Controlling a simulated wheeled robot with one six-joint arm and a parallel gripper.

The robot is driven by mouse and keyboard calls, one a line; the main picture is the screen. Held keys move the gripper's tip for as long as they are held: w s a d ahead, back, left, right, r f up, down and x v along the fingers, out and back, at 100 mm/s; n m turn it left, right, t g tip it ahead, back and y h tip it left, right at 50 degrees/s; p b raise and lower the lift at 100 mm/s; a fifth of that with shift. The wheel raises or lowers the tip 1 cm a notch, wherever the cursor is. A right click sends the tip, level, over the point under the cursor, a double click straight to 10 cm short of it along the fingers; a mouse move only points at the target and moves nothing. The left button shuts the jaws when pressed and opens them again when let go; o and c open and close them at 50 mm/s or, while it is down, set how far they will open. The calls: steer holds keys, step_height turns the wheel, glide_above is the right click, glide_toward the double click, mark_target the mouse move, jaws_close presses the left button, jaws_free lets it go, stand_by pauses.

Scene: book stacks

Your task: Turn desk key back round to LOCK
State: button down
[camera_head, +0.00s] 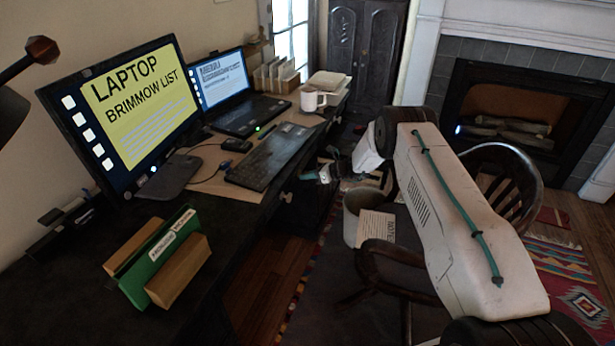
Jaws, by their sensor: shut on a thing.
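My gripper (318,174) is at the front edge of the dark desk (222,207), right of the keyboard. It is small in this view and partly hidden by my own white arm. Its jaws are shut on the desk key at the desk front. The key itself is too small and dark to make out, so its turn and any LOCK marking cannot be read.
A green card holder (160,262) is at the near end.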

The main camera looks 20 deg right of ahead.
steer(key=m+g+y, duration=0.1)
steer(key=m, duration=0.2)
steer(key=shift+g+y, duration=0.3)
steer(key=shift+y, duration=0.1)
steer(key=shift+m, duration=0.3)
steer(key=c, duration=1.6)
jaws_free()
steer(key=shift+o, duration=0.2)
steer(key=v, duration=0.7)
steer(key=shift+s+d, duration=0.15)
steer(key=shift+d, duration=0.25)
